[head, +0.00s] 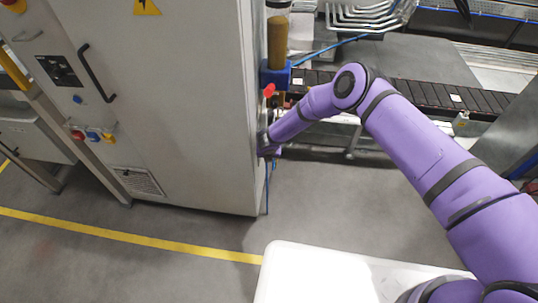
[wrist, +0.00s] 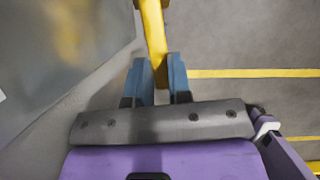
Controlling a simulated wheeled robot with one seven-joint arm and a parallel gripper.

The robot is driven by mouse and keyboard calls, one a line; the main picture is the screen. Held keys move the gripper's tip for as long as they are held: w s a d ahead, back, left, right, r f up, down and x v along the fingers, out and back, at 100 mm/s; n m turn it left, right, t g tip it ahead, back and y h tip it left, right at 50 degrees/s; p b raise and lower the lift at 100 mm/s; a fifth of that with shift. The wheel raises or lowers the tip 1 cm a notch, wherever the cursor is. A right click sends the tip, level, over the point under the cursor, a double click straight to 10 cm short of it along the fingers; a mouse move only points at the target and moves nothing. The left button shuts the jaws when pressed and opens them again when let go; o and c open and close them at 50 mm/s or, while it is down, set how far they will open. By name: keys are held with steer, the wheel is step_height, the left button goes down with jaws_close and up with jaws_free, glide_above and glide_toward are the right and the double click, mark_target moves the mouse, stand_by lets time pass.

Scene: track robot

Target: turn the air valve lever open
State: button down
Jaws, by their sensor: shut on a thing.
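The yellow valve lever (wrist: 154,30) shows in the wrist view, running down from the top edge to between my fingers. My gripper (wrist: 160,78) has a blue finger on each side of the lever and is shut on it near its lower end. In the head view my wrist (head: 268,146) is beside the right side of the grey cabinet, and the lever and fingertips cannot be made out there. The valve body that the lever turns on is not clear in either view.
The grey cabinet (head: 190,110) stands close on the left of my arm. A blue block (head: 275,76) with a red part (head: 269,90) is above my wrist. A dark conveyor (head: 420,98) runs behind. Grey floor with a yellow line (head: 130,233) is clear in front.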

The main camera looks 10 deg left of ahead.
steer(key=c, duration=1)
jaws_free()
steer(key=shift+c, duration=0.2)
steer(key=v, duration=1)
steer(key=shift+r, duration=0.35)
